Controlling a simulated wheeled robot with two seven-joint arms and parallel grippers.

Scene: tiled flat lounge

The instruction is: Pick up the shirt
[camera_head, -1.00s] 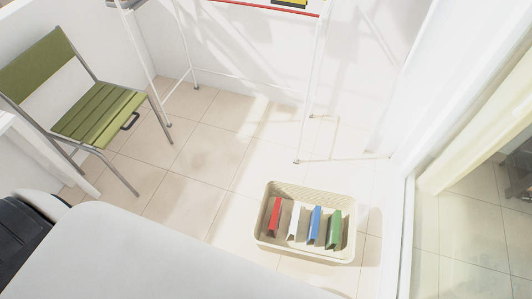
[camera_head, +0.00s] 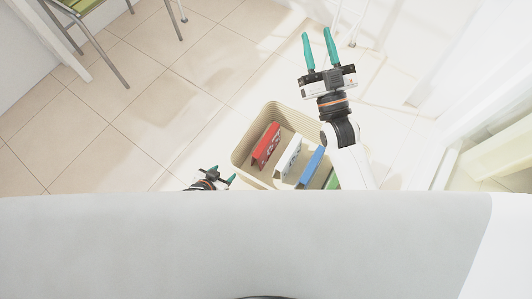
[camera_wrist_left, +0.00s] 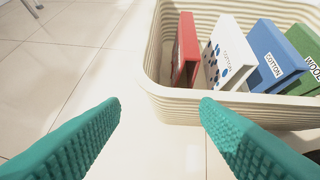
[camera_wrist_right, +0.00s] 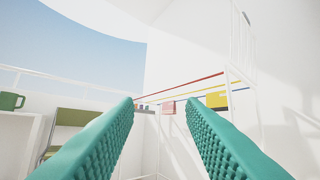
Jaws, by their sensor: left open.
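A cream ribbed basket (camera_head: 243,143) stands on the floor and shows close in the left wrist view (camera_wrist_left: 154,60). In it stand a red piece (camera_wrist_left: 186,48), a white piece with blue dots (camera_wrist_left: 228,55), a blue piece (camera_wrist_left: 275,58) labelled COTTON and a green piece (camera_wrist_left: 306,52) labelled WOOL. I cannot tell which, if any, is the shirt. My left gripper (camera_head: 223,174) is open and empty, just outside the basket's left near side. My right gripper (camera_head: 316,34) is open and empty, raised beyond the basket; its arm hides part of the basket's right side.
A green chair (camera_head: 78,8) stands at the upper left. In the right wrist view, a drying rack has a red line (camera_wrist_right: 185,87), with a yellow item (camera_wrist_right: 217,100) and a pink item (camera_wrist_right: 168,107) hanging. A green mug (camera_wrist_right: 11,101) stands at left. Tiled floor left of the basket is clear.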

